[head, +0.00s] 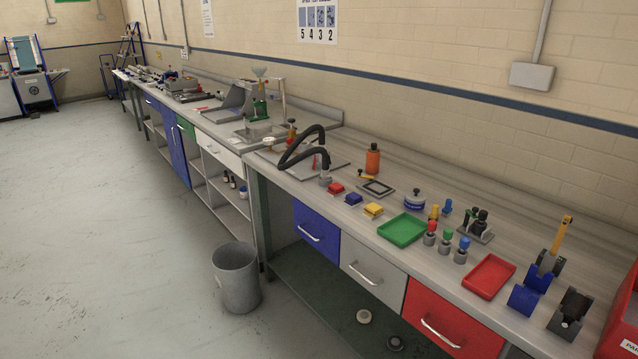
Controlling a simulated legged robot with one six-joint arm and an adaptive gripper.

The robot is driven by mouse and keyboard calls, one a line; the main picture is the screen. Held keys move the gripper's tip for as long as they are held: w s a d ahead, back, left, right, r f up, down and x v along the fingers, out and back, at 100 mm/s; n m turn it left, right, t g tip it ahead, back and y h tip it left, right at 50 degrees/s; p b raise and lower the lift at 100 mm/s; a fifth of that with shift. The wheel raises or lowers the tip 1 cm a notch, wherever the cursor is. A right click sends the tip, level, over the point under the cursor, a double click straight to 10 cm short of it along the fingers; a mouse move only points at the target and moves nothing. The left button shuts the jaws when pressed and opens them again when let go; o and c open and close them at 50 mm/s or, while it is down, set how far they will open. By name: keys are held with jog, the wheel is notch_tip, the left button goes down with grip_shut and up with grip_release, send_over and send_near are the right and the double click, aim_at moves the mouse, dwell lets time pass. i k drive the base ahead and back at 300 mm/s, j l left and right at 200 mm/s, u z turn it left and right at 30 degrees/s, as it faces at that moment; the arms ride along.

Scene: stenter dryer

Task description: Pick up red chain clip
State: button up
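A small red block-like piece (335,188) lies on the long workbench (335,212), left of a blue piece (353,199) and a yellow piece (373,210) of similar shape. It may be the red chain clip, but it is too small to tell for sure. Several upright pieces with coloured tops also stand on the bench, one of them red-topped (431,228). My gripper is not in view.
A green tray (402,230) and a red tray (488,276) lie on the bench. An orange bottle (372,159) stands at the back. A black curved hose (300,143) arches over the bench. A grey bin (236,277) stands on the floor; open floor lies left.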

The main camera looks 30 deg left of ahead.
aim_at(335, 189)
jog(key=i+j, duration=0.1)
jog(key=j, duration=0.4)
jog(key=i+j, duration=0.15)
jog(key=j, duration=0.35)
jog(key=i+j+z, duration=0.1)
jog(key=j, duration=0.45)
jog(key=i+j, duration=0.1)
jog(key=j, duration=0.4)
jog(key=i+j, duration=0.2)
jog(key=j, duration=0.15)
jog(key=i+j, duration=0.25)
jog(key=i+j+z, duration=0.1)
jog(key=j, duration=0.35)
jog(key=i+j, duration=0.55)
jog(key=i+z, duration=0.05)
